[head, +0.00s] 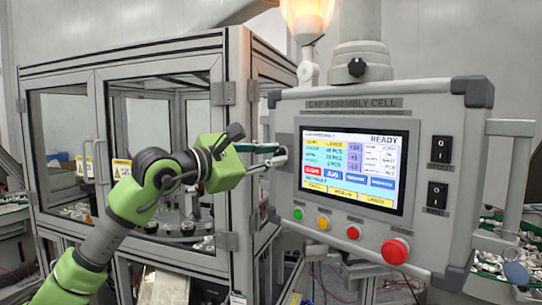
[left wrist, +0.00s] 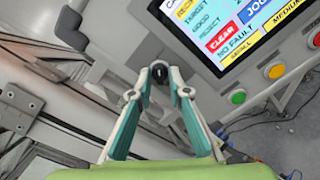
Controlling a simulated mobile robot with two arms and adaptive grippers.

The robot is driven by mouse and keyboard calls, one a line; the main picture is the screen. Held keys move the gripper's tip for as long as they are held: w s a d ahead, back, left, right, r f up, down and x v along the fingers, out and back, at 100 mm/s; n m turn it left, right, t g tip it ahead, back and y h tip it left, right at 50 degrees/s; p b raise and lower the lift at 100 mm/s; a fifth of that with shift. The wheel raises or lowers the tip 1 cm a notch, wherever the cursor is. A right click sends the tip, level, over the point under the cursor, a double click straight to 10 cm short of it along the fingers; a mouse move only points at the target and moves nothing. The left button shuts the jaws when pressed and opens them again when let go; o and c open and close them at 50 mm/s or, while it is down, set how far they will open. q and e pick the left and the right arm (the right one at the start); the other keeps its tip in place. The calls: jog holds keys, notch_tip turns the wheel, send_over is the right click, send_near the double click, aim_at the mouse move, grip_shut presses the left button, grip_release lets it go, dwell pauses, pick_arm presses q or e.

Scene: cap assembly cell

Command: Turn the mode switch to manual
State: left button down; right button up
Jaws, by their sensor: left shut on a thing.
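The mode switch, a small black knob, shows in the left wrist view (left wrist: 159,73) between the fingertips of my left gripper (left wrist: 159,84). It sits on the grey control panel (head: 436,99), left of the screen. In the head view my left gripper (head: 277,155) reaches the panel's left edge from the left, and its fingers hide the knob. The gripper is shut on the knob. The knob's pointer position and markings are too small to read. My right gripper is not in view.
The lit screen (head: 352,169) reads READY. Below it are green, yellow and red buttons and a large red mushroom button (head: 395,251). A glazed metal enclosure (head: 150,60) stands behind my left arm.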

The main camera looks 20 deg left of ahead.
pick_arm(q)
jog(key=shift+f+n+b, duration=0.15)
jog(key=shift+n+b, duration=0.35)
jog(key=n+b, duration=0.7)
jog(key=n, duration=0.6)
jog(key=shift+s+d, duration=0.1)
jog(key=shift+d, duration=0.05)
jog(key=shift+n+b, duration=0.8)
jog(key=shift+n, duration=1.1)
jog(key=shift+r, duration=0.2)
